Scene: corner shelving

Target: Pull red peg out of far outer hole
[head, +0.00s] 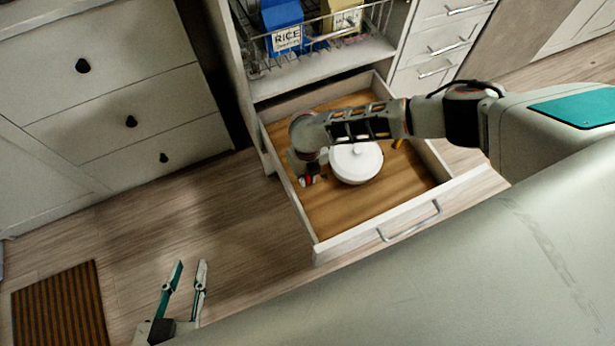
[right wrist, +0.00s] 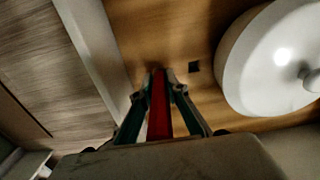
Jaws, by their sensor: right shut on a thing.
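The red peg (right wrist: 159,112) stands between the two fingers of my right gripper (right wrist: 159,93) in the right wrist view. The fingers are shut on it from both sides. Its far end points at the wooden drawer floor, and I cannot tell whether that end is inside a hole. In the head view a bit of the red peg (head: 313,178) shows under my right gripper (head: 308,180), near the drawer's left wall. My left gripper (head: 187,275) is open and empty over the floor.
A white round lidded pot (head: 356,162) stands in the open drawer (head: 345,240), close right of my right gripper; it also shows in the right wrist view (right wrist: 270,65). A wire basket with a blue rice box (head: 284,25) is above.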

